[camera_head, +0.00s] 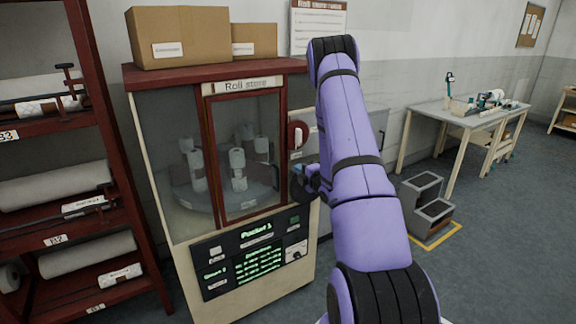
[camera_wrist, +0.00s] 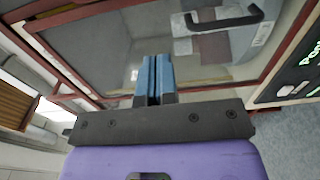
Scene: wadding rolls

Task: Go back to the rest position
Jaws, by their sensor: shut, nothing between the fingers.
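My gripper (camera_wrist: 154,80) shows in the wrist view with its two blue fingers side by side, shut and empty. A glazed panel of the roll store cabinet lies beyond the fingertips, with a dark handle (camera_wrist: 225,20) at the top. In the head view my purple arm reaches forward, and the gripper (camera_head: 308,176) is at the right side of the roll store (camera_head: 220,85), partly hidden by my wrist. Several white rolls (camera_head: 238,165) stand on a round grey platform (camera_head: 225,197) behind the glass. I cannot tell whether the gripper touches the cabinet.
A red shelf rack (camera_head: 118,170) with wadding rolls stands at the left. Cardboard boxes (camera_head: 180,35) sit on the cabinet. A grey step-shaped bin (camera_head: 425,205) stands on the floor behind my arm. A workbench (camera_head: 460,118) is at the right.

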